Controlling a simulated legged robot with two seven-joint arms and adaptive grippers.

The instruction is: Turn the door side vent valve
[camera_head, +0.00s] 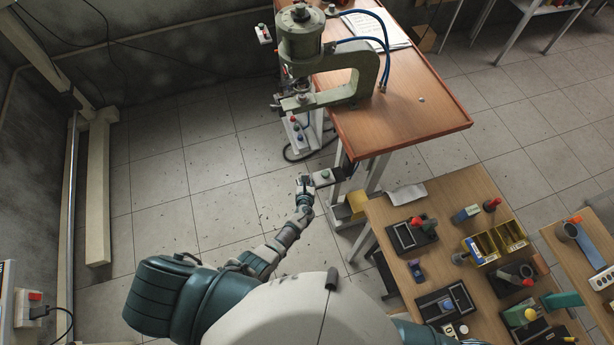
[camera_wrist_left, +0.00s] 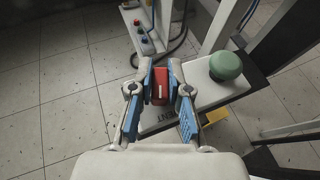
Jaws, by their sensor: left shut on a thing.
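The vent valve has a small red handle (camera_wrist_left: 160,90) on a light grey plate, seen in the left wrist view. The plate (camera_wrist_left: 205,92) carries a partly hidden "VENT" label and a round green button (camera_wrist_left: 225,66) to the right of the handle. In the head view this plate (camera_head: 322,181) juts from the press table's near leg, and the handle is hidden by my gripper. My left gripper (camera_head: 304,183) is shut on the red handle, with its blue fingers on either side of it, as the left wrist view shows. My right gripper is out of view.
A green press (camera_head: 301,40) stands on the wooden table (camera_head: 430,100). Under it is a control box (camera_head: 298,133) with coloured buttons. A lower bench (camera_head: 390,215) with trays, yellow bins and parts stands at the right. The tiled floor (camera_head: 220,215) at left is clear.

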